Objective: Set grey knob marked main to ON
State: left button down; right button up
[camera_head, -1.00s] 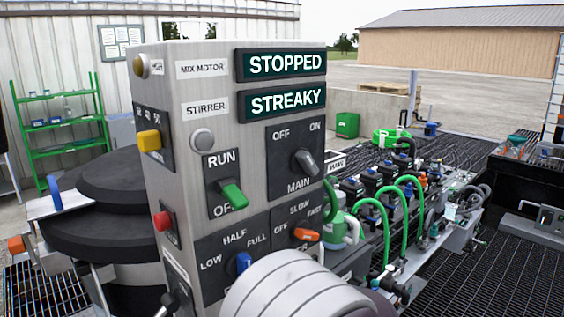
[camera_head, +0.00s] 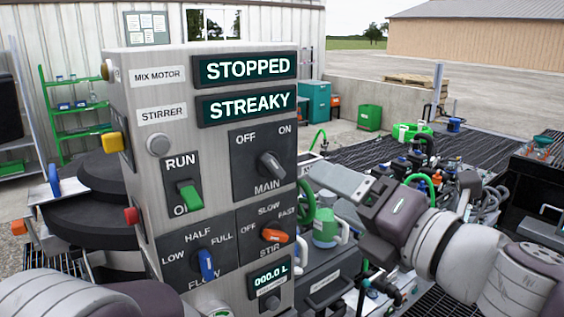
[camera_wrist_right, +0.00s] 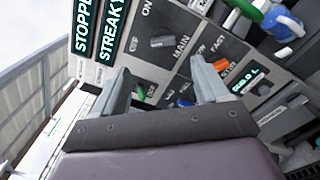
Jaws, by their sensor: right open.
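The grey knob marked MAIN (camera_head: 271,167) is on a dark plate on the right of the metal control panel's front. Its grip slants from upper left to lower right, in line with the OFF label; ON is at the upper right. My right gripper (camera_head: 318,175) is to the right of the panel, apart from the knob. In the right wrist view, its two grey fingers (camera_wrist_right: 160,78) are spread with nothing between them, and the grey knob (camera_wrist_right: 162,41) shows beyond and between their tips. My left gripper is out of view; part of an arm shows at lower left.
Close to the knob are a green RUN knob (camera_head: 190,196), an orange STIR knob (camera_head: 274,236) and a blue FLOW knob (camera_head: 206,264). Displays above read STOPPED (camera_head: 246,68) and STREAKY (camera_head: 245,106). A green-handled valve and hoses stand right of the panel.

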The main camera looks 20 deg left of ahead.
aim_at(280, 167)
jog(key=p+x, duration=0.1)
jog(key=x, duration=1.1)
jog(key=shift+w+f, duration=0.15)
jog(key=c, duration=1.1)
jog(key=shift+o, duration=0.2)
